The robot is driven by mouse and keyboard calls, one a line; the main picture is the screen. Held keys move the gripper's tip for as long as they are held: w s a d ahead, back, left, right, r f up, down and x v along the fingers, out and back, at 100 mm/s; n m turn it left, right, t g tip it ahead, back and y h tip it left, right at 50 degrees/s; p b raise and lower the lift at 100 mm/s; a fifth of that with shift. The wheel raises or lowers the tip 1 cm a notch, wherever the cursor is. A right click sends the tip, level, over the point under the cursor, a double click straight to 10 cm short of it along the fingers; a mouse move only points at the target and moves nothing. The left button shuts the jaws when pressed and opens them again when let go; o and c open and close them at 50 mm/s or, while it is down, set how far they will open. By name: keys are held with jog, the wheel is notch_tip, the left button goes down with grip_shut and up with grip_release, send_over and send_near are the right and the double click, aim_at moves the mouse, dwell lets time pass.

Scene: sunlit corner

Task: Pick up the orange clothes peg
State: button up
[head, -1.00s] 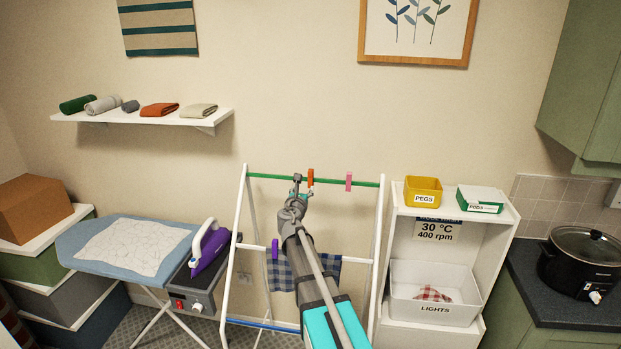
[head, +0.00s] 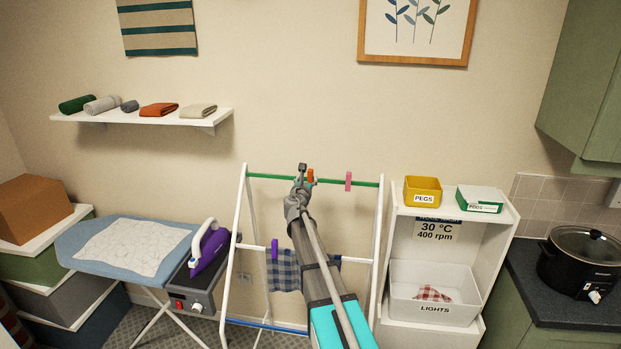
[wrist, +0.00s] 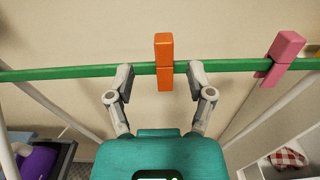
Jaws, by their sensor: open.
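The orange clothes peg (wrist: 164,60) is clipped upright on the green rail (wrist: 60,73) of the white drying rack. In the head view the peg (head: 310,176) is partly hidden behind my gripper (head: 303,175). In the wrist view my gripper (wrist: 161,82) is open, with one finger on each side of the peg. Both fingertips appear at about the rail's height. Gaps show between the peg and each finger, and I cannot tell how far the tips are from it in depth.
A pink peg (wrist: 284,50) is clipped on the same rail to the right. A purple peg (head: 275,249) and a checked cloth (head: 285,270) are on a lower rail. A yellow PEGS box (head: 422,190) stands on the white shelf unit at the right.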

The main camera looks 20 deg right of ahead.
aim_at(310, 176)
jog(key=shift+d+f+x, duration=0.15)
jog(key=shift+x, duration=1.15)
jog(key=shift+d+f+x, duration=0.1)
jog(key=shift+x, duration=1.2)
jog(key=shift+s, duration=0.15)
jog(key=shift+a, duration=0.1)
jog(key=c, duration=0.9)
